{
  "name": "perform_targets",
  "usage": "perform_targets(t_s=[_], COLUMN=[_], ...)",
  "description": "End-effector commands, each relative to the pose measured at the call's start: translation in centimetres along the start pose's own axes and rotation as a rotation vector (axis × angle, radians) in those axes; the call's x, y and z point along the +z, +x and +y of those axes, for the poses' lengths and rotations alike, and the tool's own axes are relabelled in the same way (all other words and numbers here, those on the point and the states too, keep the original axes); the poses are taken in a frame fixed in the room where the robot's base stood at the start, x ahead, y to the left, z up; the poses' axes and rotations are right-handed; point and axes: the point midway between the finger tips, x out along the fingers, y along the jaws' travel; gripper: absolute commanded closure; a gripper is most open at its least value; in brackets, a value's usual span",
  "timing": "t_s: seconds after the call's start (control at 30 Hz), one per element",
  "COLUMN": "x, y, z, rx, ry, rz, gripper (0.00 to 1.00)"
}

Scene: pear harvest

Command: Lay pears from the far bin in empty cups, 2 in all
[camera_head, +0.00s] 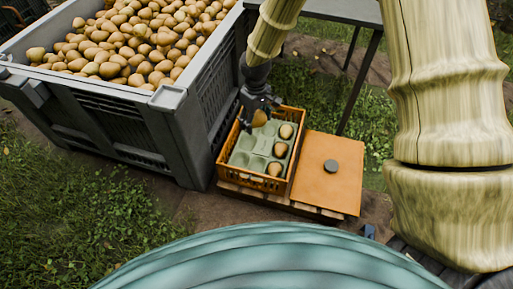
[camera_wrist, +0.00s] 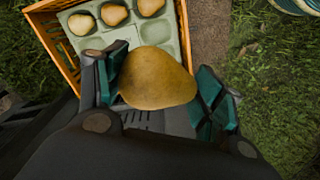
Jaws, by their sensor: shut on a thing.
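My gripper (camera_head: 261,108) is shut on a pear (camera_wrist: 157,78), held between teal-padded fingers in the wrist view. The same pear (camera_head: 259,118) shows below the fingers in the head view, above the back part of the orange crate (camera_head: 227,164). In the crate lies a pale green cup tray (camera_head: 243,158). Three pears (camera_head: 286,131) lie in cups along its right column, and cups at left and front look empty. The far bin (camera_head: 150,112) is large, grey and heaped with pears (camera_head: 130,40). My gripper hides part of the tray's back.
An orange board (camera_head: 327,185) with a dark round knob lies right of the crate. A grey table (camera_head: 340,10) stands behind. The bin's wall rises close on the crate's left. Grass and bare soil lie around.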

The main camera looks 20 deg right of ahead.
Motion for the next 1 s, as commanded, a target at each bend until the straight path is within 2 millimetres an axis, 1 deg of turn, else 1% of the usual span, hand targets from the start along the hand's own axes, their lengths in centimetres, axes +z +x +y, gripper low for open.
perform_targets(t_s=[0.03, 0.2, 0.4, 0.5, 0.63, 0.87, 1.0], x=[-0.1, -0.2, -0.4, -0.4, -0.4, -0.5, -0.5], y=[2.2, 6.4, 10.7, 12.2, 13.4, 14.0, 14.8], z=[0.1, 0.3, 0.6, 0.7, 0.8, 0.8, 0.8], rx=[0.000, -0.001, -0.001, -0.001, -0.002, -0.002, -0.002], ry=[-0.019, -0.096, -0.178, -0.209, -0.235, -0.247, -0.246], rz=[-0.001, -0.001, -0.001, 0.000, 0.000, 0.000, 0.000], gripper=[0.60, 0.60, 0.60, 0.60, 0.60, 0.60, 0.60])
